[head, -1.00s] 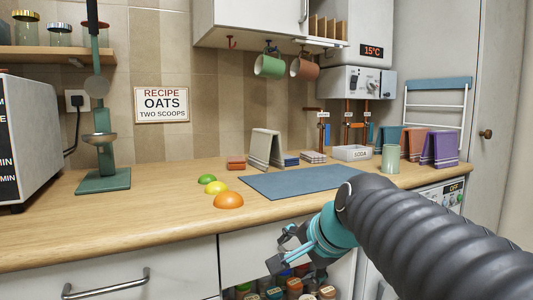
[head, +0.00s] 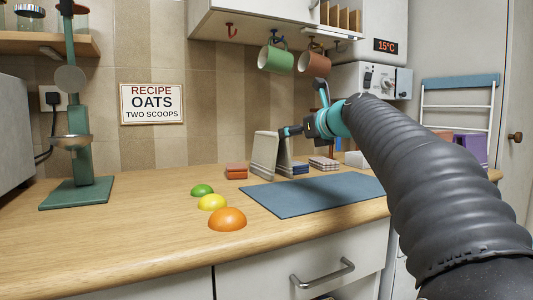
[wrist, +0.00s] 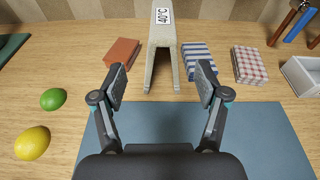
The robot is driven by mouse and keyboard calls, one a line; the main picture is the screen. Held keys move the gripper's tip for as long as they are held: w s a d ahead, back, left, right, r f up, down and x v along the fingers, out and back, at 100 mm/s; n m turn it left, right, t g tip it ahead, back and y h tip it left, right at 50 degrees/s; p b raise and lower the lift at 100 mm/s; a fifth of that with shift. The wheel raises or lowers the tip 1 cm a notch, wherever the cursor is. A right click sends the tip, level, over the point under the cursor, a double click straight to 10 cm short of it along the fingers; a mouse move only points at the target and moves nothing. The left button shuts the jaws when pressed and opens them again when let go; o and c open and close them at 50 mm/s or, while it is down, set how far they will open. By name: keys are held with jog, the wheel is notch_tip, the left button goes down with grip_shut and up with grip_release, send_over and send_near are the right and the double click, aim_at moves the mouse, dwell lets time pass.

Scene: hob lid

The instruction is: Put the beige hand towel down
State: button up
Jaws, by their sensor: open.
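The beige hand towel (head: 265,155) stands on the wooden counter like a tent, behind the blue-grey mat. In the wrist view the towel (wrist: 162,50) is an upside-down V with a white label on top. My gripper (head: 301,108) is raised above the back of the mat, close to the towel in the head view. In the wrist view my gripper (wrist: 161,74) is open and empty. Its fingers appear to either side of the towel's lower part, with visible gaps. The exact distance between them is unclear.
The blue-grey mat (head: 310,193) lies bare. A rust-red folded cloth (wrist: 123,51), a striped cloth (wrist: 198,60) and a checked cloth (wrist: 249,66) lie beside the towel. Mugs (head: 276,59) hang above.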

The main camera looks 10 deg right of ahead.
aim_at(272, 134)
jog(key=shift+m, duration=0.3)
jog(key=x, duration=0.5)
jog(key=r+x, duration=0.1)
jog(key=x, duration=0.2)
jog(key=shift+w+d+p, duration=0.25)
jog(key=shift+w+p, duration=0.15)
jog(key=shift+w, duration=0.2)
jog(key=shift+p+x, duration=0.35)
jog(key=shift+x, duration=2.6)
jog(key=shift+a+r, duration=0.15)
jog(key=shift+r, duration=0.05)
jog(key=shift+c, duration=0.3)
grip_shut()
